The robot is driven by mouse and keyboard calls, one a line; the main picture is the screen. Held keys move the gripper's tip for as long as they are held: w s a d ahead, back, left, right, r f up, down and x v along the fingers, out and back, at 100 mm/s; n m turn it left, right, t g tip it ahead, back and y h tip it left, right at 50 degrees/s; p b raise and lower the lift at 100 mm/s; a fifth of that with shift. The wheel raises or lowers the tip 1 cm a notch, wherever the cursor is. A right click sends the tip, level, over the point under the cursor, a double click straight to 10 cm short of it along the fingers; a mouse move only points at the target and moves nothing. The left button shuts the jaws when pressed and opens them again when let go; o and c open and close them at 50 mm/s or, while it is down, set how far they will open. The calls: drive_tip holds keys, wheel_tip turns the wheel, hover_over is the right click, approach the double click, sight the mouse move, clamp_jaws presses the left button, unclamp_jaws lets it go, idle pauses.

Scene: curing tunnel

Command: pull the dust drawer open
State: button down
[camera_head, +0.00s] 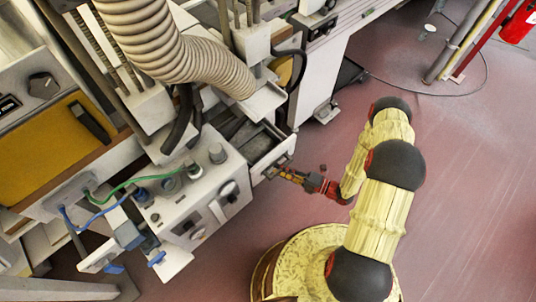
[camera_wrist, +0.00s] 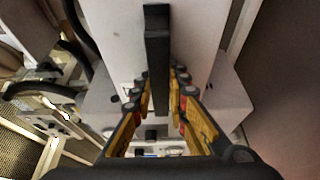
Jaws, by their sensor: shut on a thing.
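The dust drawer (camera_head: 285,147) is a pale box below the hose outlet. It stands partly out of the machine, and its dark inside shows from above. Its pale front also fills the upper middle of the wrist view (camera_wrist: 193,35). A dark bar handle (camera_wrist: 157,48) stands out from that front. My gripper (camera_head: 278,172) is at the drawer front, and its yellow fingers lie on both sides of the handle in the wrist view (camera_wrist: 162,88). It is shut on the handle.
A grey control box (camera_head: 200,195) with knobs and blue and green cables stands left of the drawer. A thick ribbed hose (camera_head: 190,55) hangs above. The red floor (camera_head: 440,190) is open to the right. A red extinguisher (camera_head: 518,22) is at the far right.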

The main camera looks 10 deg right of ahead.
drive_tip(key=s+d, duration=0.7)
drive_tip(key=s, duration=0.3)
drive_tip(key=shift+s, duration=0.35)
drive_tip(key=shift+d, duration=0.1)
drive_tip(key=c, duration=1.7)
unclamp_jaws()
drive_tip(key=v, duration=1.2)
